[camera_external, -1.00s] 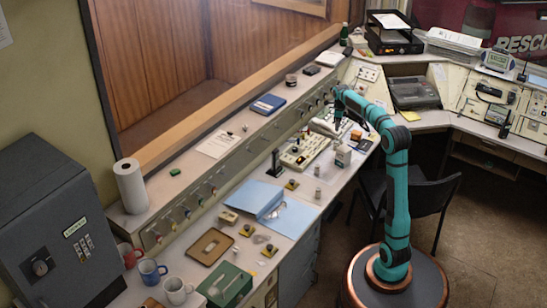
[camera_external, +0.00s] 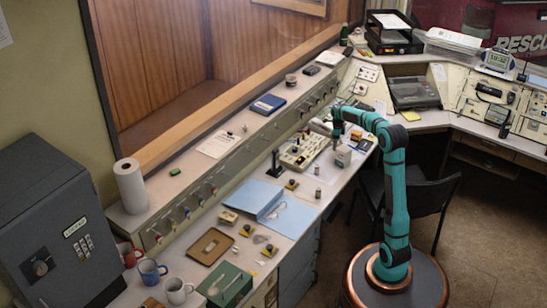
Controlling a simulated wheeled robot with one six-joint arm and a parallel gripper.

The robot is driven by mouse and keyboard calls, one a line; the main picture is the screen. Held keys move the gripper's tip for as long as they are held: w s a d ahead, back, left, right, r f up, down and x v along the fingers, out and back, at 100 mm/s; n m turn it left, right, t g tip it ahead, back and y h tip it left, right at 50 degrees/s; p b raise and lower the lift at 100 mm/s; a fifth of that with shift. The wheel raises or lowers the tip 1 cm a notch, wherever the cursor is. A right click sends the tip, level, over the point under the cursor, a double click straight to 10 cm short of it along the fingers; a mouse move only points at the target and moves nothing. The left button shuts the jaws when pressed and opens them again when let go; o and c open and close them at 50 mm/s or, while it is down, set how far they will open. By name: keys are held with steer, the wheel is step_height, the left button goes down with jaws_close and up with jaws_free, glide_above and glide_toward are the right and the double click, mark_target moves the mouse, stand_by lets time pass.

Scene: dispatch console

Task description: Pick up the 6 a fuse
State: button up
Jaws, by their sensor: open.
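My gripper (camera_external: 337,132) is at the end of the teal arm, pointing down over the desk's far part, near the switch panel and a small white box (camera_external: 343,155). Its fingers are too small to make out well, and nothing shows held in them. I cannot single out the 6 A fuse by any marking. Two small upright cylinders (camera_external: 317,193) stand on the desk right of the blue folder, nearer than my gripper; their labels are unreadable.
A blue folder (camera_external: 285,215), a brown tray (camera_external: 211,246) and a green box (camera_external: 224,286) lie along the near desk. A black desk microphone (camera_external: 275,165) stands beside the switch panel (camera_external: 303,152). Mugs (camera_external: 176,291) stand at the near end. A dark chair (camera_external: 425,195) is behind my arm.

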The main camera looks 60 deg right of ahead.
step_height(320, 180, down, 3)
steer(key=shift+r, duration=0.15)
steer(key=c, duration=1.1)
